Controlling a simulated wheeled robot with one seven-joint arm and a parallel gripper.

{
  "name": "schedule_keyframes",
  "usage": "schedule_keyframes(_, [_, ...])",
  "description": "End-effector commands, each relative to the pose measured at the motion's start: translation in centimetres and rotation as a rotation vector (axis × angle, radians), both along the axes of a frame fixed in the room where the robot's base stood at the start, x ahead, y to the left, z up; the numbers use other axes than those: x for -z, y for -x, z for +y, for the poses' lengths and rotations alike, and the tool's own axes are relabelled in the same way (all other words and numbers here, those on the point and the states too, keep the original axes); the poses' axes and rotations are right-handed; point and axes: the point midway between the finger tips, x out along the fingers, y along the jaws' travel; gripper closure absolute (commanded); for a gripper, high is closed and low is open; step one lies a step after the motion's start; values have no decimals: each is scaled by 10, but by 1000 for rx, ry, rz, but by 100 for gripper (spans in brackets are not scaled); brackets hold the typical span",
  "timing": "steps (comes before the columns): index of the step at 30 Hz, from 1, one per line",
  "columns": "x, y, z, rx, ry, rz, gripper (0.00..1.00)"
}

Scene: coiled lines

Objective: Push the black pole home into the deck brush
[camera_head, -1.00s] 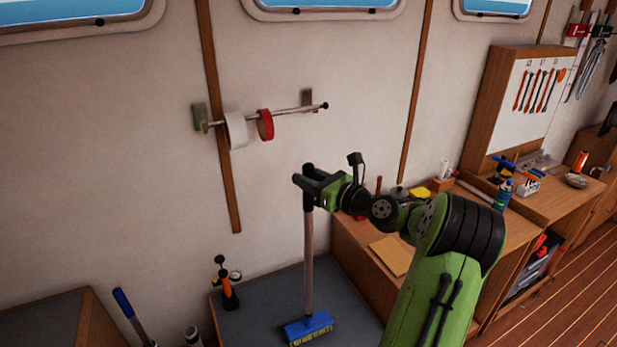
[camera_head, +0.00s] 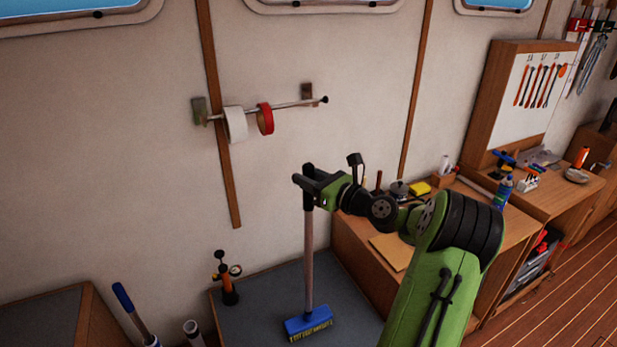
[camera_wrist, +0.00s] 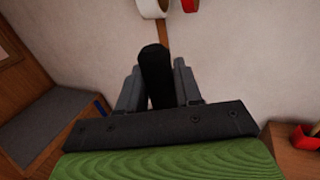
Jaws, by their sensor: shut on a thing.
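My gripper (camera_head: 308,183) is shut on the upper end of the pole (camera_head: 309,255), which has a black top and a paler grey-brown shaft. The wrist view shows the black pole end (camera_wrist: 156,78) between my two fingers. The pole stands nearly upright. Its lower end meets the blue deck brush (camera_head: 308,325), which sits on the grey bench top with its pale bristles toward me. How deep the pole sits in the brush socket cannot be told at this size.
A small orange-and-black pump (camera_head: 227,283) stands left of the brush on the grey bench top (camera_head: 265,318). A wall rod holds white tape (camera_head: 235,125) and red tape (camera_head: 265,119). A wooden workbench (camera_head: 370,262) is close on the right.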

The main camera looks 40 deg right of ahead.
Motion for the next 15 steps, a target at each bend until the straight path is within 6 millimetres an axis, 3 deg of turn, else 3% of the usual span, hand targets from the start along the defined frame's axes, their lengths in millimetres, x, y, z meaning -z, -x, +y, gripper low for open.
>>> schedule_keyframes(8, [0, 0, 0, 0, 0, 0, 100])
schedule_keyframes(9, [0, 0, 0, 0, 0, 0, 63])
schedule_keyframes(15, [0, 0, 0, 0, 0, 1, 36])
